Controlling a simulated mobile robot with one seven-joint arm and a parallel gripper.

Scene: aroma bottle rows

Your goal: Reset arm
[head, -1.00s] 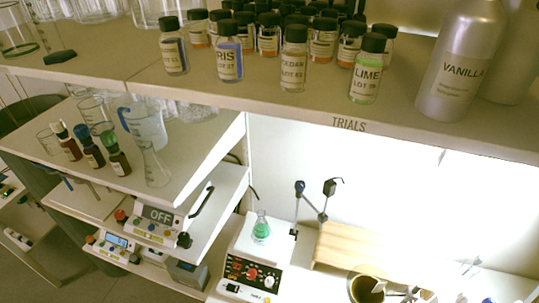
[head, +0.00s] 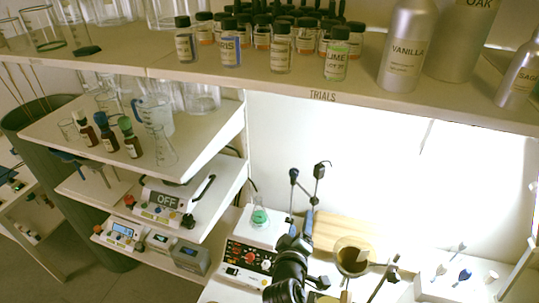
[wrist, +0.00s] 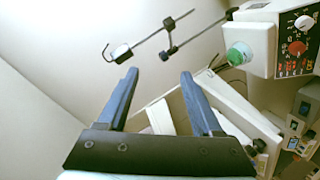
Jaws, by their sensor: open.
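My gripper (wrist: 160,76) is open in the wrist view, with two dark blue fingers apart and nothing between them. My dark arm rises from the bottom middle of the head view; its fingers are hard to make out there. A flask of green liquid (head: 260,216) stands on a white hotplate (head: 247,262) with a red-knobbed panel. In the wrist view the green flask (wrist: 238,54) and the hotplate panel (wrist: 297,38) lie at the upper right, apart from the fingers.
A clamp stand (head: 318,172) and wooden board (head: 345,229) are close to my arm. A brown-filled funnel (head: 351,258) is right of it. Above, the TRIALS shelf (head: 290,93) holds several small bottles, including LIME (head: 336,58), and the larger VANILLA bottle (head: 406,55).

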